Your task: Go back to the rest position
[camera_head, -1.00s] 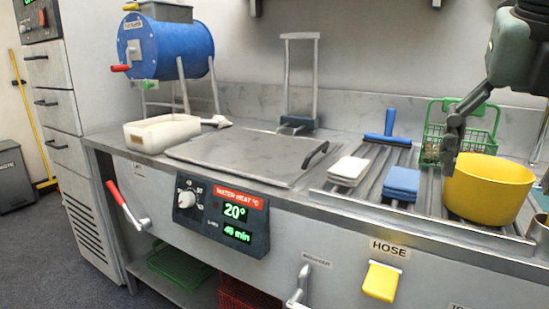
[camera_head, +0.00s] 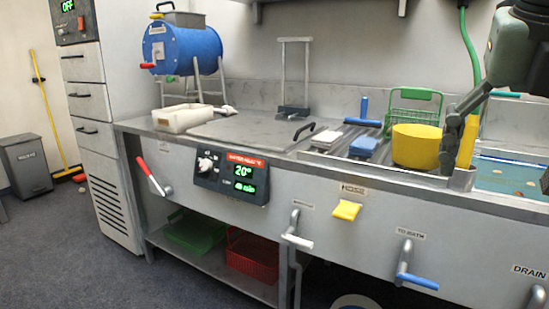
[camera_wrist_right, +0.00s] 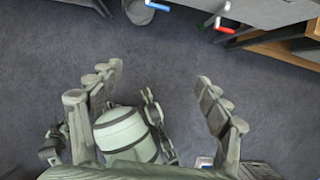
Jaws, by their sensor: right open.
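My right gripper (camera_head: 497,178) hangs fingers down from the upper right of the head view, with one finger in front of the counter scene and a sliver of the other at the right edge. In the right wrist view the right gripper (camera_wrist_right: 155,78) is open, with its fingers wide apart and nothing between the tips. Floor shows below it. The finger overlaps the picture beside the yellow bowl (camera_head: 415,147), but the gripper holds nothing. My left gripper is not in the head view.
The steel counter (camera_head: 330,185) runs across, with levers along its front. A sink with blue water (camera_head: 510,178) lies at right, below a green hose (camera_head: 471,45). A grey bin (camera_head: 27,168) stands far left. Dark floor (camera_head: 80,255) is free at lower left.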

